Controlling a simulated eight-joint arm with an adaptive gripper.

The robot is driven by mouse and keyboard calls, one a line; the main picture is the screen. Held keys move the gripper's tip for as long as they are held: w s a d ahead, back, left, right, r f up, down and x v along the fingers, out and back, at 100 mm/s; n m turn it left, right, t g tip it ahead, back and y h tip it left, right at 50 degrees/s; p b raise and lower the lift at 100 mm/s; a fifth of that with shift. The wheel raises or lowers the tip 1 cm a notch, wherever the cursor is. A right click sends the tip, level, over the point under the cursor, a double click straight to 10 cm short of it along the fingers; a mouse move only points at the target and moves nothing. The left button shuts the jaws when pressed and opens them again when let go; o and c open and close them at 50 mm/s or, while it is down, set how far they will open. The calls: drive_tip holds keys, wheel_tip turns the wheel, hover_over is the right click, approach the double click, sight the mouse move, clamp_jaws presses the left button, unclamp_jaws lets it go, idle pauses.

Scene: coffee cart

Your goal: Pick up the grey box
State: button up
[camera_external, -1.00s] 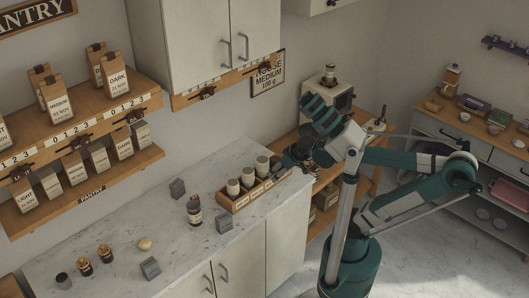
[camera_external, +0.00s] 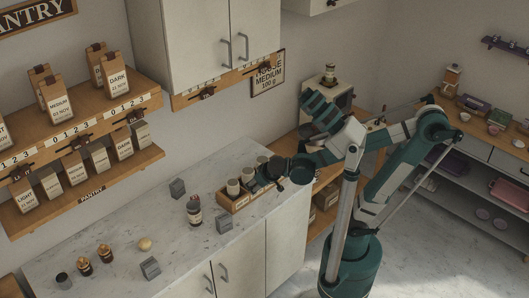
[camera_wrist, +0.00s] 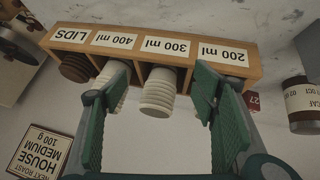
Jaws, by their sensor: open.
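Three small grey boxes lie on the marble counter in the external view: one at the back (camera_external: 177,188), one near the middle (camera_external: 223,224), and one at the front left (camera_external: 150,267). The frames do not tell which one is meant. My gripper (camera_external: 262,178) is at the cup holder (camera_external: 238,204), to the right of all three boxes. In the wrist view my gripper (camera_wrist: 160,78) is open, its two green fingers wide apart, with nothing held between them.
The wooden cup holder (camera_wrist: 185,52), labelled for lids and cup sizes, holds stacks of cups close to my fingers. A dark labelled bottle (camera_external: 194,210) stands between the boxes. A round yellowish item (camera_external: 145,244) and small jars (camera_external: 85,267) are further left. Shelves (camera_external: 80,125) hang above.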

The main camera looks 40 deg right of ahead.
drive_tip(key=s+a+r+m+t+p, duration=0.1)
drive_tip(key=s+a+r+t, duration=0.2)
drive_tip(key=a, duration=0.9)
drive_tip(key=s+a+m+t+p, duration=0.1)
drive_tip(key=s+a+t, duration=0.35)
drive_tip(key=a, duration=0.85)
drive_tip(key=g, duration=0.1)
approach(225, 218)
drive_tip(key=shift+d+x, duration=0.2)
drive_tip(key=shift+x, duration=1.6)
drive_tip(key=shift+w, duration=0.1)
drive_tip(key=shift+g+b+x, duration=0.25)
drive_tip(key=shift+b+x, duration=0.05)
drive_tip(key=shift+x, duration=0.9)
drive_tip(key=shift+w, duration=0.1)
drive_tip(key=shift+b+x, duration=0.85)
drive_tip(key=shift+x, duration=1.65)
drive_tip(key=shift+a, duration=0.2)
drive_tip(key=shift+c, duration=0.5)
drive_tip(key=c, duration=0.9)
